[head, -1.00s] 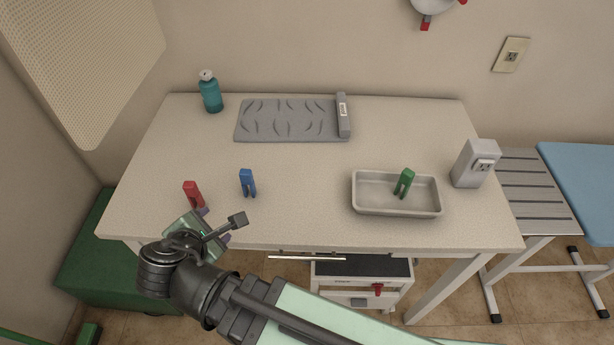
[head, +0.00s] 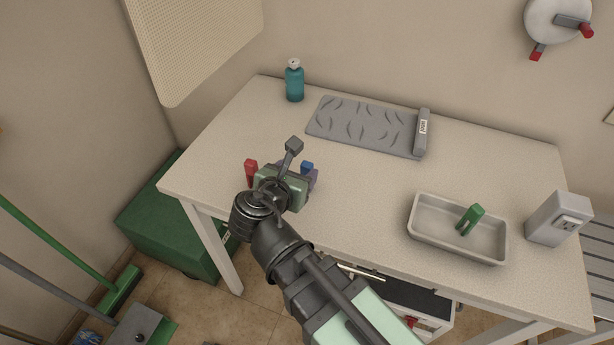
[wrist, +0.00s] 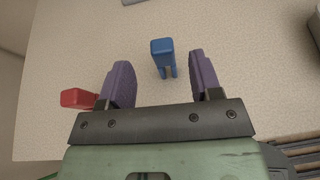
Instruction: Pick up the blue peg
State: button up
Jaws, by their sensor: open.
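The blue peg (wrist: 162,52) stands upright on the table in the wrist view, just ahead of my gripper and roughly centred in the gap between its fingers. In the head view only the top of the blue peg (head: 307,168) shows, behind my gripper. My gripper (wrist: 161,82) has its two purple fingers spread wide with nothing between them. It also shows in the head view (head: 295,180), over the left front part of the table.
The red peg (wrist: 78,98) stands just left of my left finger; it also shows in the head view (head: 251,172). A grey tray (head: 450,248) holds a green peg (head: 470,219) at right. A teal bottle (head: 294,82) and a grey ridged board (head: 365,127) are at the back.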

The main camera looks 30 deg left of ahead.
aim_at(305, 167)
jog(key=b+x, duration=0.2)
jog(key=x, duration=0.3)
jog(key=shift+f, duration=0.15)
jog(key=c, duration=1)
notch_tip(305, 167, up, 20)
jog(key=p, duration=2)
